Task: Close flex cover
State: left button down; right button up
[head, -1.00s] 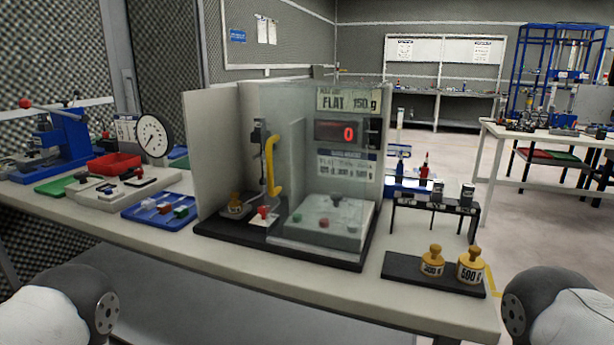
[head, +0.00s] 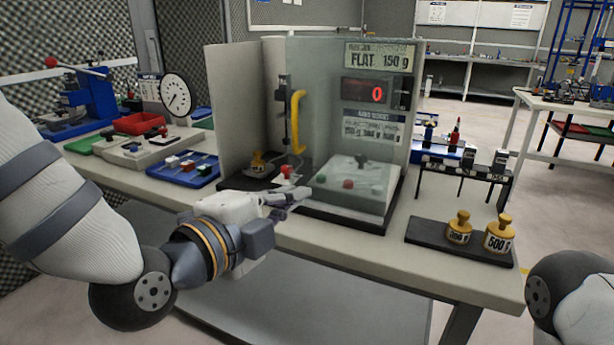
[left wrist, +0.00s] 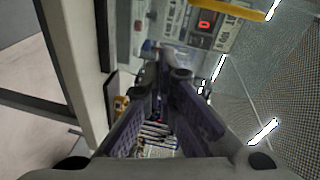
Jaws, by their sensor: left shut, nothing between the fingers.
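A tester with a clear cover (head: 330,130) stands on a black base (head: 348,218) on the bench. A yellow handle (head: 297,122) stands upright at the left edge of the clear panel. A space shows between this edge and the opaque side wall (head: 231,110). My left gripper (head: 303,194) is shut and empty, low in front of the base and below the handle, apart from it. In the left wrist view, the yellow handle (left wrist: 228,9) crosses the top, beyond my closed fingers (left wrist: 163,62). My right gripper is out of view; only part of its arm shows.
A red display (head: 376,93) reads 0 behind the clear panel. Brass weights (head: 497,232) sit on a black plate at right. A blue tray (head: 182,170), a red bin (head: 139,122) and a dial gauge (head: 175,94) stand at left. The bench front edge is clear.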

pick_arm(q)
notch_tip(320, 180, up, 5)
jog(key=m+t+h, duration=0.1)
jog(key=m, duration=0.1)
jog(key=b+x, duration=0.1)
jog(key=x, duration=0.9)
jog(key=shift+w+d, duration=0.25)
jog(key=shift+d, duration=0.15)
jog(key=a, duration=0.3)
jog(key=shift+w+a+r, duration=0.15)
jog(key=shift+a+r, duration=0.1)
jog(key=shift+a, duration=0.3)
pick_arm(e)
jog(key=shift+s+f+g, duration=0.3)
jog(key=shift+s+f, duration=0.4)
pick_arm(q)
jog(key=shift+w, duration=0.15)
